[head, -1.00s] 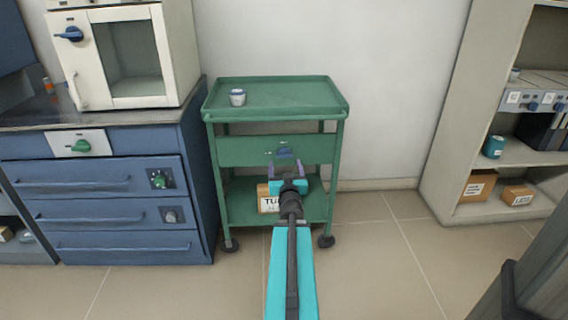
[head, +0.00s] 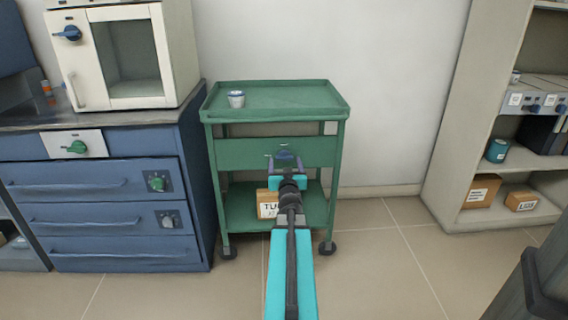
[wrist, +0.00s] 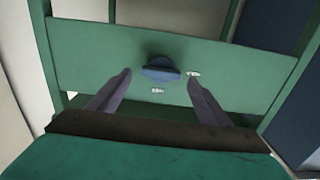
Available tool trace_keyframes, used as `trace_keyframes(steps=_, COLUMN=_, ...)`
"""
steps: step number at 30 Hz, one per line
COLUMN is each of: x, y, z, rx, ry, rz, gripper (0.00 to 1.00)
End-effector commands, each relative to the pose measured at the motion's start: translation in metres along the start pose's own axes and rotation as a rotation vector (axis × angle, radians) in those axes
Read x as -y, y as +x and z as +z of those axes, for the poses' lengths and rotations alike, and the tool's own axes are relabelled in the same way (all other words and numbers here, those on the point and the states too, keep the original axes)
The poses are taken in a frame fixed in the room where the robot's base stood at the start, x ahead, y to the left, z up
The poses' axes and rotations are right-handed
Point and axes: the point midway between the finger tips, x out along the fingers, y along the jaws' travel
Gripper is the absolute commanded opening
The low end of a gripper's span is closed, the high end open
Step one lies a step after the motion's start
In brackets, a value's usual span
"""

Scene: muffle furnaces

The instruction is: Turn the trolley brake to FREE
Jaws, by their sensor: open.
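The green trolley (head: 232,152) stands against the wall. Its brake knob (head: 285,156) is dark blue and sits on the front panel. It shows whole in the wrist view (wrist: 160,68), its grip bar lying roughly level. Two small white labels are on the panel, one right of the knob (wrist: 193,73) and one below it (wrist: 157,90); I cannot read them. My gripper (head: 286,166) is open and empty in front of the panel. In the wrist view its fingers (wrist: 159,79) point at the panel, one to each side of the knob; contact cannot be told.
The blue cabinet (head: 100,240) with a furnace (head: 178,50) stands close on the left. Shelving (head: 455,130) is at the right, with open floor between.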

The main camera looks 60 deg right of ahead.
Motion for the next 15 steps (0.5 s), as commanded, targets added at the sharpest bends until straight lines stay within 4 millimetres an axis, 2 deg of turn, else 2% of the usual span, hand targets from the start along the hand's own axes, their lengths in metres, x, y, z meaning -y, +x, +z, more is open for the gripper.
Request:
trace_keyframes(steps=6, x=0.0, y=0.018, z=0.001, rx=0.0, ry=0.0, rz=-0.001, gripper=0.72)
trace_keyframes(steps=15, x=0.0, y=0.025, z=0.0, rx=0.0, ry=0.0, rz=-0.001, gripper=0.72)
